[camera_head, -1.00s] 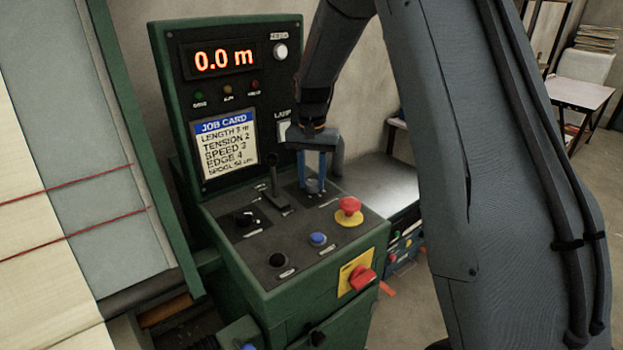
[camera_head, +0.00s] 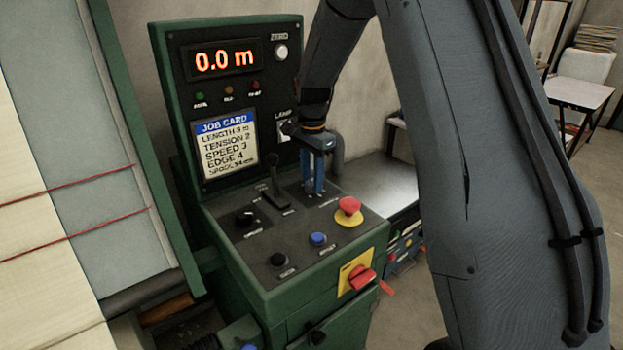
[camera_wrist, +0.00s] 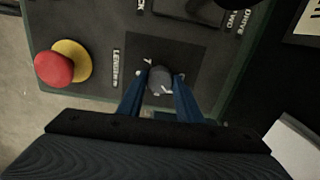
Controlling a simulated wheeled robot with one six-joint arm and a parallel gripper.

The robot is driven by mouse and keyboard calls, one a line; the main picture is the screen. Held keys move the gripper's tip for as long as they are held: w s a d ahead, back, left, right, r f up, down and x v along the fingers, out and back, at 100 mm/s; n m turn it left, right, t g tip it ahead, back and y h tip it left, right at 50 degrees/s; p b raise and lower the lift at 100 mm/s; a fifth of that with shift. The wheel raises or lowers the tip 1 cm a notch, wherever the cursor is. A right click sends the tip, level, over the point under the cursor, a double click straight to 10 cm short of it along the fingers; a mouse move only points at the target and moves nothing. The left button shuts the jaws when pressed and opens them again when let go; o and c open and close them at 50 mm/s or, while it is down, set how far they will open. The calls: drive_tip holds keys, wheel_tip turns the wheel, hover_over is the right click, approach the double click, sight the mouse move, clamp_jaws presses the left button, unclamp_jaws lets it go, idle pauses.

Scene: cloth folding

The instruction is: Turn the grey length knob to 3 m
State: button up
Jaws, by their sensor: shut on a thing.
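The grey length knob (camera_wrist: 158,80) sits on a dark square plate of the green console. In the wrist view it lies between the two blue fingers of my gripper (camera_wrist: 160,88), which is shut on it. Its label beside the plate reads partly as "LENGTH". In the head view my gripper (camera_head: 313,190) points down at the back right of the console top, and its fingers hide most of the knob. The display (camera_head: 224,60) reads 0.0 m. The job card (camera_head: 226,145) lists length 3 m.
A black lever (camera_head: 273,178) stands left of my gripper. A red mushroom button (camera_head: 348,208) on yellow is close at its right front; it also shows in the wrist view (camera_wrist: 54,68). A blue button (camera_head: 318,239), black knobs and a red switch (camera_head: 362,278) are nearer the front.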

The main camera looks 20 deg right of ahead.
sight(312, 182)
drive_tip(key=shift+w+r+m, duration=0.1)
drive_tip(key=shift+m, duration=0.2)
drive_tip(key=o, duration=1)
drive_tip(key=shift+o, duration=0.2)
drive_tip(key=shift+r+b, duration=1.1)
drive_tip(key=shift+r, duration=2.75)
